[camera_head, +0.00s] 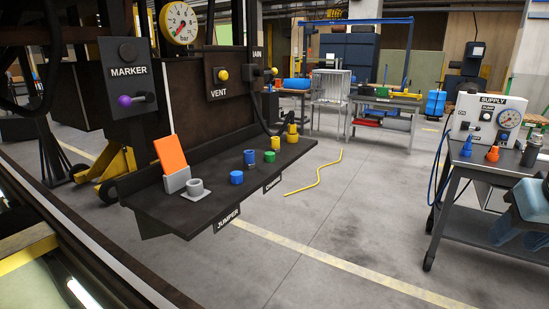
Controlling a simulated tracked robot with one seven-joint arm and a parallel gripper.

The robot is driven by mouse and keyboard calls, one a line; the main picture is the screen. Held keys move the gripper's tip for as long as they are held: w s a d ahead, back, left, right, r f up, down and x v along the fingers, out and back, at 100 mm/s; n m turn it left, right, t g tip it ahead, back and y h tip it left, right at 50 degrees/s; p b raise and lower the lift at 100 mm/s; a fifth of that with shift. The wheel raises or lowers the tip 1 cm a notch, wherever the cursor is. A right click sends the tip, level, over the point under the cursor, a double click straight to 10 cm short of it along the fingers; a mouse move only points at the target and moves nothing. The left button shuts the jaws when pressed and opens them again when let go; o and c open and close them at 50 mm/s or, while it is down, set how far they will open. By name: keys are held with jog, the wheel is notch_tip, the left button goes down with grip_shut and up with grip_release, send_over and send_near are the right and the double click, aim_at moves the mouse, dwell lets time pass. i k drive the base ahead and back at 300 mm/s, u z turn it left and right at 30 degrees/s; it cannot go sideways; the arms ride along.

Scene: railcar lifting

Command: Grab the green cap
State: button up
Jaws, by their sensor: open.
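The green cap (269,157) is a small round piece standing on the dark shelf (215,200) that juts from the railcar panel. It is on the right part of the shelf, near the front edge and the CHARGE-like label, which is too small to read surely. A blue cap (236,177) stands to its left, and a taller blue piece (249,158) stands just left and behind it. Yellow pieces (292,132) stand to its right, towards the far end. The green cap looks free, with nothing touching it.
An orange plate (171,154) leans in a grey holder, beside a grey ring-shaped socket (194,188). A MARKER panel (127,75) and a gauge (178,23) rise above the shelf. A supply cart (476,190) is at right. The floor between is clear except a yellow hose (318,180).

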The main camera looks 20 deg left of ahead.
aim_at(269, 156)
jog(key=u, duration=0.35)
jog(key=i, duration=1)
jog(key=z, duration=0.05)
